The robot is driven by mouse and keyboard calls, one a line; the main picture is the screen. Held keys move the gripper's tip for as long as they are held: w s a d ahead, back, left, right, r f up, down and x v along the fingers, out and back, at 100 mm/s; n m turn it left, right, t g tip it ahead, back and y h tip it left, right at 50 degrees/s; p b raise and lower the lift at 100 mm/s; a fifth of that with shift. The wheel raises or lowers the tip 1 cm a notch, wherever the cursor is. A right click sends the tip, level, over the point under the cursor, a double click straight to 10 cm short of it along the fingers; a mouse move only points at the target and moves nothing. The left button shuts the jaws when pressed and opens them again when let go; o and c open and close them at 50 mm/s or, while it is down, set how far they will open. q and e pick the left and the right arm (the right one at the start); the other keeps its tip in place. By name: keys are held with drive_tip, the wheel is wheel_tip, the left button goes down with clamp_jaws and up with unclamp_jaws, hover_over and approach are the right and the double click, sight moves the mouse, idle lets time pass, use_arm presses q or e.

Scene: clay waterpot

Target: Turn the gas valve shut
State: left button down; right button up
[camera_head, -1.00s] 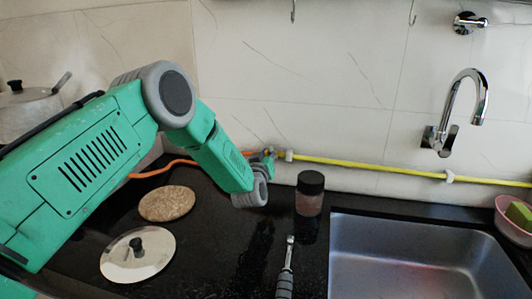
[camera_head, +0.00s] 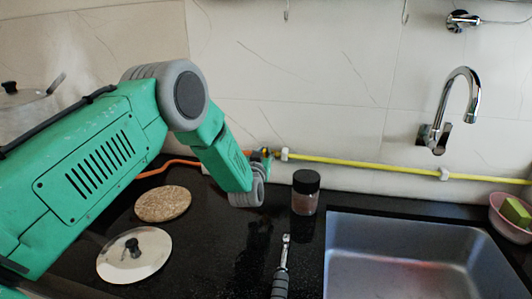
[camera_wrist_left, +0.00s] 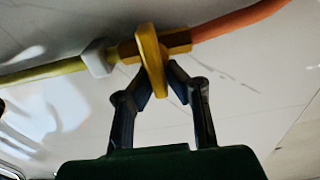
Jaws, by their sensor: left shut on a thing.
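The gas valve (camera_wrist_left: 152,60) is a brass body with a yellow lever, joined to a yellow pipe (camera_wrist_left: 40,73) on one side and an orange hose (camera_wrist_left: 240,20) on the other. In the left wrist view my left gripper (camera_wrist_left: 160,82) is shut on the lever, one finger on each side of it. In the head view the valve (camera_head: 266,153) is small against the back wall, partly hidden by my left gripper (camera_head: 262,160). My right gripper is in no view.
A dark-lidded jar (camera_head: 305,192) stands just right of my left wrist. A ratchet-like tool (camera_head: 282,268), a cork mat (camera_head: 162,203) and a metal lid (camera_head: 133,254) lie on the black counter. The sink (camera_head: 410,250) is at right, under the tap (camera_head: 465,95).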

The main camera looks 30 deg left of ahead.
use_arm(q)
drive_tip(key=c, duration=1.6)
unclamp_jaws()
drive_tip(key=f, duration=0.1)
drive_tip(key=d+f, duration=0.1)
drive_tip(key=shift+s+f+g, duration=0.35)
drive_tip(key=shift+s+g, duration=0.05)
drive_tip(key=shift+w+a+r, duration=0.2)
drive_tip(key=shift+a+r, duration=0.05)
drive_tip(key=shift+a, duration=0.05)
drive_tip(key=v, duration=1.2)
